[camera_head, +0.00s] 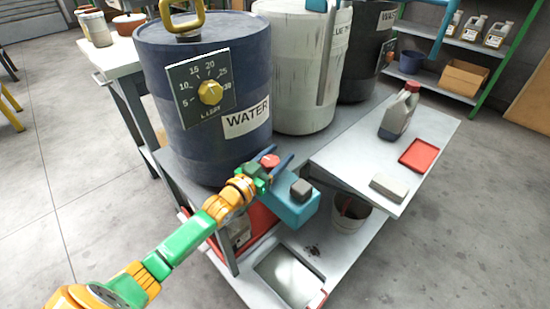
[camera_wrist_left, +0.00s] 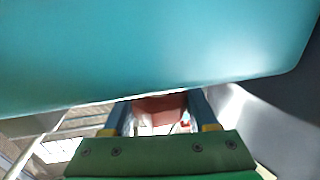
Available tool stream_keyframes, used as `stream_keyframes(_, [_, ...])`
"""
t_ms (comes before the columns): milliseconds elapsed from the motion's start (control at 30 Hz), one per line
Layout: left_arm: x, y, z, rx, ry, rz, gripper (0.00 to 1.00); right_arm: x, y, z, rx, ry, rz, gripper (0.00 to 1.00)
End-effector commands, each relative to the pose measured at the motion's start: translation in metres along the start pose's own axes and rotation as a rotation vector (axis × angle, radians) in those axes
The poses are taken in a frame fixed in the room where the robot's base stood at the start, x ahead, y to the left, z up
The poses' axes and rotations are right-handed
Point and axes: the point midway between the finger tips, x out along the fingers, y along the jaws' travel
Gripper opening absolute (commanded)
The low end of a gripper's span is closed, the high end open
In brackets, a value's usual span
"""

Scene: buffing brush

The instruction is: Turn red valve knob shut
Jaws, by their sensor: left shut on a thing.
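The red valve knob (camera_head: 270,160) is at the lower front of the blue WATER barrel (camera_head: 205,120) in the head view. My left gripper (camera_head: 272,163) reaches it from the lower left, with its dark blue fingers on either side of the knob. The left wrist view shows a red-brown thing (camera_wrist_left: 158,108) between the two fingers (camera_wrist_left: 160,122), which are shut on it. The knob's stem and outlet are hidden by the gripper. My right gripper is not in view.
A teal box-like part (camera_head: 292,210) is close right of the gripper; a teal surface (camera_wrist_left: 150,50) fills the upper wrist view. A white bucket (camera_head: 350,213) stands below the side shelf. This shelf holds a grey block (camera_head: 389,187), red tray (camera_head: 418,155) and jug (camera_head: 399,112).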

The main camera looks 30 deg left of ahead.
Motion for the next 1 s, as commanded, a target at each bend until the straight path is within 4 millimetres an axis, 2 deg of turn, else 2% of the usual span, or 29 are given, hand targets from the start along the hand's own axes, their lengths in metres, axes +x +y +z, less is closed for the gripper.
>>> stream_keyframes(33, [0.001, 0.000, 0.002, 0.012, 0.010, 0.038, 0.03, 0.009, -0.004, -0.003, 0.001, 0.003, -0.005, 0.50])
stream_keyframes(133, [0.001, 0.003, 0.001, 0.009, 0.012, 0.107, 0.03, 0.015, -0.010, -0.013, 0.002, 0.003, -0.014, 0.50])
stream_keyframes(300, [-0.001, 0.004, 0.000, 0.001, 0.004, 0.161, 0.03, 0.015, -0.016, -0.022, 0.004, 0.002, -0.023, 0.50])
stream_keyframes(600, [-0.001, 0.004, -0.002, -0.004, 0.001, 0.165, 0.03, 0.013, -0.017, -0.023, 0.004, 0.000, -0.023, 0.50])
stream_keyframes(633, [-0.001, 0.004, -0.001, -0.003, 0.001, 0.165, 0.61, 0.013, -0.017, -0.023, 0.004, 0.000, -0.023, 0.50])
stream_keyframes(733, [-0.001, 0.004, -0.001, -0.003, 0.001, 0.165, 0.88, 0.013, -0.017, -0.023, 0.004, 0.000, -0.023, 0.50])
stream_keyframes(1000, [-0.002, 0.004, 0.000, -0.002, -0.001, 0.164, 0.89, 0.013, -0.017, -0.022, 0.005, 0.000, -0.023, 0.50])
